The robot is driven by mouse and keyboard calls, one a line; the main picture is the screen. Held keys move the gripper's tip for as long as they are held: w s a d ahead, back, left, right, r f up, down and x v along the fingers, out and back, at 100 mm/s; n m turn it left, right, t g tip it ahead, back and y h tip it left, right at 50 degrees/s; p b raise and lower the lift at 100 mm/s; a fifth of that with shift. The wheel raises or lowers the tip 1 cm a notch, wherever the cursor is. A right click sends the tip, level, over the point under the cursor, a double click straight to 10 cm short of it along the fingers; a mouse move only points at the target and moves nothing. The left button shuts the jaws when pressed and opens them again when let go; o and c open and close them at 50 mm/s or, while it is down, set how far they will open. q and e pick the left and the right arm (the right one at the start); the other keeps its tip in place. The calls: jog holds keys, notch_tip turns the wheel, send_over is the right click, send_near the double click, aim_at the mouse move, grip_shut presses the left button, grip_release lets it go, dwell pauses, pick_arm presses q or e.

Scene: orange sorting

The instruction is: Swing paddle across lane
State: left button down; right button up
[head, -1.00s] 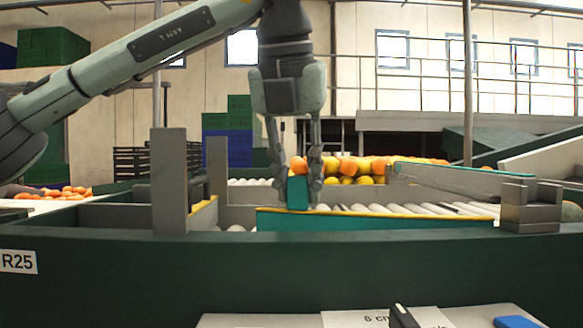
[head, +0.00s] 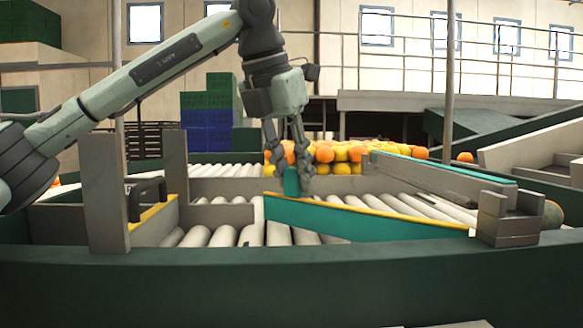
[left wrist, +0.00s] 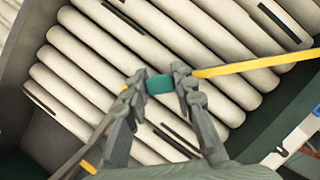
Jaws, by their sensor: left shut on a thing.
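The paddle (head: 365,217) is a long teal board with a yellow top edge. In the head view it lies slantwise over the roller lane (head: 230,237), from the grey block post (head: 508,218) at right to its teal grip at the left end. My left gripper (head: 293,184) is shut on that grip (head: 291,181). In the left wrist view the gripper (left wrist: 160,85) has a finger on each side of the teal grip (left wrist: 159,84), above the white rollers (left wrist: 75,65). My right gripper is not in view.
Oranges and yellow fruit (head: 335,152) are heaped behind the lane. A grey upright post (head: 106,195) and a second yellow-edged board with a dark handle (head: 150,190) stand at left. A dark green front rail (head: 290,278) runs along the near side.

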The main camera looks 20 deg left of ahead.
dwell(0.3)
pick_arm(q)
jog(key=c, duration=1.2)
grip_release()
jog(key=shift+r, duration=0.1)
jog(key=v, duration=1.2)
